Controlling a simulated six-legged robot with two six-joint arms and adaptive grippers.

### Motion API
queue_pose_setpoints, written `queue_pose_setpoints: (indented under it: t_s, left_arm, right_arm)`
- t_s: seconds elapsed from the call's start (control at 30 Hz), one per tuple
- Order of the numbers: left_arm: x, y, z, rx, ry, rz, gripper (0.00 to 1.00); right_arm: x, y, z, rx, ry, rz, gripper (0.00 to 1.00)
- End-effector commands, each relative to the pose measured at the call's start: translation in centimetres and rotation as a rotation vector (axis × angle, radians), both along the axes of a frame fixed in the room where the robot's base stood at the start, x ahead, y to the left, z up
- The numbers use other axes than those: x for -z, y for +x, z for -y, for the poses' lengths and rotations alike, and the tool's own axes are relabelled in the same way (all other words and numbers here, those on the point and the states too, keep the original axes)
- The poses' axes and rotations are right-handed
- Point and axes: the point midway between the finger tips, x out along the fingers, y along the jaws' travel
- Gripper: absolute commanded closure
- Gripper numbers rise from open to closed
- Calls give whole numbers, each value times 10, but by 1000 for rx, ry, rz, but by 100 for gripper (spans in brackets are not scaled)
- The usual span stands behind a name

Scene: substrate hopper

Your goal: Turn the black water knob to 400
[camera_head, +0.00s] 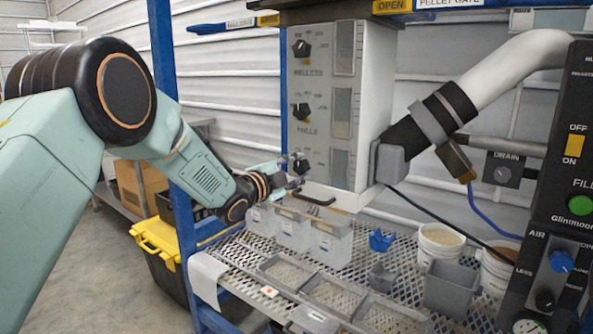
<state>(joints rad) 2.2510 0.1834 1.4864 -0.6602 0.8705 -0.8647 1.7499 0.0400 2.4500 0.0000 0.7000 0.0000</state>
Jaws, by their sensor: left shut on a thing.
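A grey control panel (323,75) carries three black knobs in a column. The top knob (301,48) and the middle knob (300,111) are in plain view, with small labels below them. The lowest black knob (301,165) is partly covered by my left gripper (291,168). Its label and the number it points at are too small to read. My left arm reaches in from the left, and the gripper is shut on this lowest knob at the panel's left side. My right gripper is not in view.
Clear bins (330,243) stand just below the panel on a perforated metal shelf (245,258). A blue upright (163,90) stands behind my left arm. A grey pipe (510,72) and a black control board (565,190) are on the right.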

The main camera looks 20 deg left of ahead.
Motion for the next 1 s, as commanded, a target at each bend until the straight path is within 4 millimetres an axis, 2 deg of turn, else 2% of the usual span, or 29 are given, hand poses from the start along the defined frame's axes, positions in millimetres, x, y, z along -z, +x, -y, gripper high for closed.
queue_pose_setpoints:
  t_s: [0.37, 0.4, 0.63, 1.0]
  left_arm:
    - [0, 0, 0, 0, 2, 1, 93]
    - [0, 0, 0, 0, 2, 1, 58]
    - [0, 0, 0, 0, 2, 1, 39]
    - [0, -3, -2, -1, 0, 0, 38]
  right_arm:
    - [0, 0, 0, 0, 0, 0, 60]
    - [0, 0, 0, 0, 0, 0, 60]
    - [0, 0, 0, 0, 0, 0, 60]
    - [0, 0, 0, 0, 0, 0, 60]
